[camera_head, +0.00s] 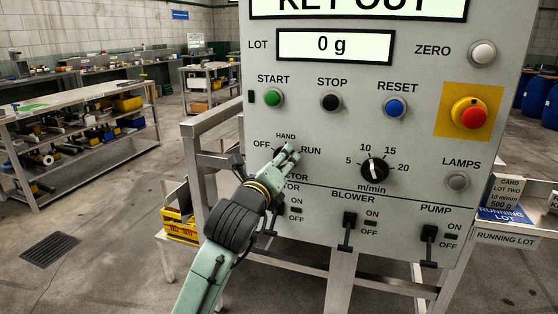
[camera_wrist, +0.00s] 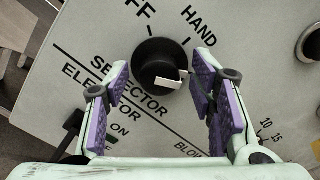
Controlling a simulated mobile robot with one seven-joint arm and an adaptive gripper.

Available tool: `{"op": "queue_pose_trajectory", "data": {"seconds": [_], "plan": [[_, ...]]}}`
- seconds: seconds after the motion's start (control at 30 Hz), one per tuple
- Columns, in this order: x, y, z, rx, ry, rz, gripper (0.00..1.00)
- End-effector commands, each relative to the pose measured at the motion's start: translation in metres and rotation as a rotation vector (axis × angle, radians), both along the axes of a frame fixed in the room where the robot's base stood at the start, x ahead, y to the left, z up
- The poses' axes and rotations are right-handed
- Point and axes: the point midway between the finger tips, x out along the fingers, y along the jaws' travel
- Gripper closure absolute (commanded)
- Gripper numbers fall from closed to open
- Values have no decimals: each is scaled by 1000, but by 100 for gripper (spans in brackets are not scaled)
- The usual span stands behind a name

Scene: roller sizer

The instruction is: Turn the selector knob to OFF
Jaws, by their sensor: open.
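The selector knob (camera_wrist: 153,60) is round and black, on the grey panel, with a white mark on its lower right side in the wrist view. The mark lies on the side away from the OFF lettering, toward my right finger. HAND is printed at the upper right; RUN is hidden there but shows in the head view. My gripper (camera_wrist: 162,80) is open, its purple-padded fingers on either side of the knob's near side, with gaps to it. I cannot tell their depth to the panel. In the head view my gripper (camera_head: 287,153) covers the knob.
Above are the green START (camera_head: 273,97), black STOP (camera_head: 331,102) and blue RESET (camera_head: 395,106) buttons. A speed dial (camera_head: 373,170) and red emergency stop (camera_head: 470,114) are to the right. Switches for blower (camera_head: 347,232) and pump (camera_head: 428,241) stick out below.

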Motion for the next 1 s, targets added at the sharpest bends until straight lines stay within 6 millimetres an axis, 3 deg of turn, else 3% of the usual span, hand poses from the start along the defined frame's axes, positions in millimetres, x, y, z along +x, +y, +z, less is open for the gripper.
{"op": "queue_pose_trajectory", "data": {"seconds": [0.27, 1.0], "plan": [[2, 0, 0, 0, 0, 0, 49], [1, 0, 0, 0, 0, 0, 97]]}}
